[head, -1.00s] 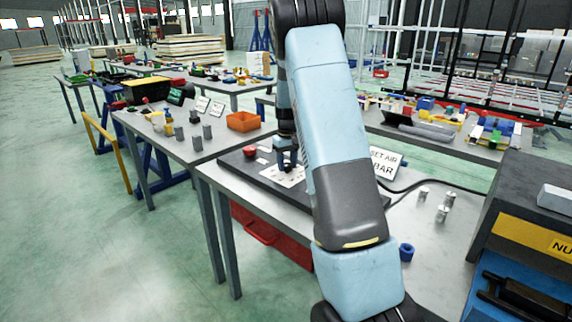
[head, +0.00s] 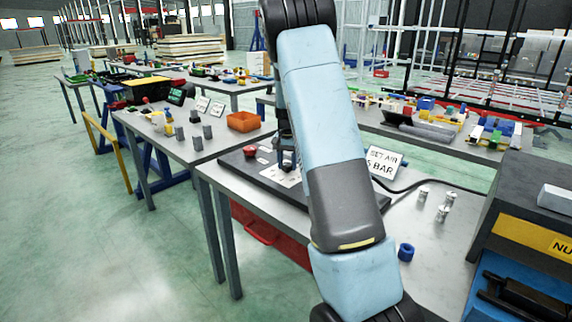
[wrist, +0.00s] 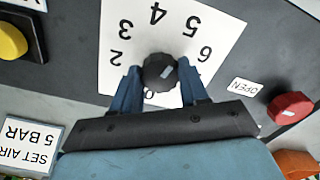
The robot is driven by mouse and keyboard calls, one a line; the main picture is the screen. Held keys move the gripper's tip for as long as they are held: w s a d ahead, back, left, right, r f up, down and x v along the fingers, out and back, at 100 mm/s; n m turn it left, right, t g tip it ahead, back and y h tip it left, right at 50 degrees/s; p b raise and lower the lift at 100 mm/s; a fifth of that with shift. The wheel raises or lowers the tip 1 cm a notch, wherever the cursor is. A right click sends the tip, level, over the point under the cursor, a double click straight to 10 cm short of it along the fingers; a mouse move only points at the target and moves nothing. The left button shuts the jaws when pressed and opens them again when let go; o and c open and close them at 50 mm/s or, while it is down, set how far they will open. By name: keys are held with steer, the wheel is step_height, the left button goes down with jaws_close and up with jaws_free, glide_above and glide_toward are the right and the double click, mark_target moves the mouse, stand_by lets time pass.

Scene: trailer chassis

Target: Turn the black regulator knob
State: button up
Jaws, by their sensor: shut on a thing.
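The black regulator knob (wrist: 160,72) sits at the centre of a white dial plate (wrist: 118,30) with printed numbers in the wrist view. My gripper (wrist: 160,78) has its two blue fingers on either side of the knob, shut on it. A light mark shows on the knob's top, toward its right side. In the head view my gripper (head: 287,160) is over the dark panel (head: 290,190), and my arm hides part of that panel. The knob itself cannot be made out there. A sign (head: 384,162) reading "SET AIR 5 BAR" stands behind the panel; it also shows in the wrist view (wrist: 30,143).
A red knob (wrist: 290,107) beside an "OPEN" label and a yellow button (wrist: 12,40) flank the dial. An orange bin (head: 243,122) stands on the neighbouring table.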

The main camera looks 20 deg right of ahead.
mark_target(288, 164)
steer(key=shift+s+f+m, duration=0.15)
steer(key=shift+m, duration=0.15)
steer(key=o, duration=1)
steer(key=shift+o, duration=0.2)
steer(key=shift+r, duration=0.2)
steer(key=shift+r, duration=0.2)
step_height(288, 164, up, 13)
